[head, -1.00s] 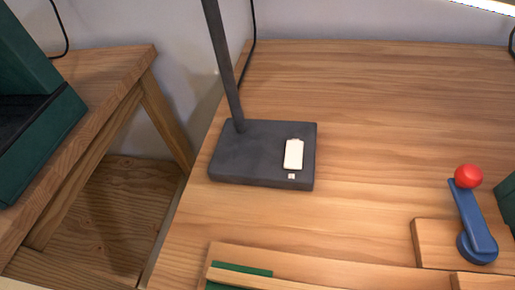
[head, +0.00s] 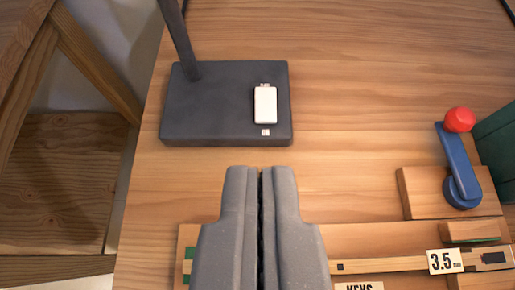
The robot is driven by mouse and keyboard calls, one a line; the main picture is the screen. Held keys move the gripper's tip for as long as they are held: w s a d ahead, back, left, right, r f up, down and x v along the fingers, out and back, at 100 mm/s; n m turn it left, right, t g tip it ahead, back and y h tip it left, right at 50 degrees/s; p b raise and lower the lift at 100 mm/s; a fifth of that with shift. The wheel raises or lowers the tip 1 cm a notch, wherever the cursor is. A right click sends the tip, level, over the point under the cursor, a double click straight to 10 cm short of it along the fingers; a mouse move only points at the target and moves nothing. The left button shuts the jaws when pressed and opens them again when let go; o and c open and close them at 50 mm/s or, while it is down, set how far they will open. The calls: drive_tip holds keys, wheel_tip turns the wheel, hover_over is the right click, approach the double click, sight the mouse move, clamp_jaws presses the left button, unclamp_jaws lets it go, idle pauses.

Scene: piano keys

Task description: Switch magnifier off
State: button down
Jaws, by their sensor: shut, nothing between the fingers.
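The magnifier's dark grey base (head: 210,112) stands on the wooden table, with its grey post (head: 176,38) rising out of view at the top left. A white rocker switch (head: 265,104) sits on the right part of the base, with a reddish strip at its far end and a small pale mark (head: 265,132) in front of it. My gripper (head: 260,172) is shut and empty. Its fingertips are in front of the base, apart from it in the picture and slightly left of the switch. The magnifier's lens is not in view.
A blue lever with a red knob (head: 459,120) stands on a wooden block at the right, beside a dark green object (head: 497,140). The table behind the base is clear. A second wooden table is at the left.

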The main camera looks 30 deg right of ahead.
drive_tip(key=b, duration=0.3)
hover_over(258, 104)
drive_tip(key=f, duration=1)
drive_tip(key=shift+s+a+f, duration=0.2)
drive_tip(key=shift+s+f, duration=0.1)
drive_tip(key=shift+f, duration=0.05)
wheel_tip(258, 104, down, 3)
drive_tip(key=shift+w+d+r+b, duration=0.1)
drive_tip(key=shift+r+b, duration=0.1)
drive_tip(key=shift+b, duration=0.2)
drive_tip(key=shift+w+d+f, duration=0.1)
drive_tip(key=shift+f, duration=0.5)
drive_tip(key=shift+w+g+p, duration=0.1)
drive_tip(key=shift+g+p, duration=0.2)
drive_tip(key=shift+p, duration=0.15)
drive_tip(key=shift+f, duration=0.1)
drive_tip(key=shift+f+b, duration=0.1)
drive_tip(key=shift+b, duration=0.4)
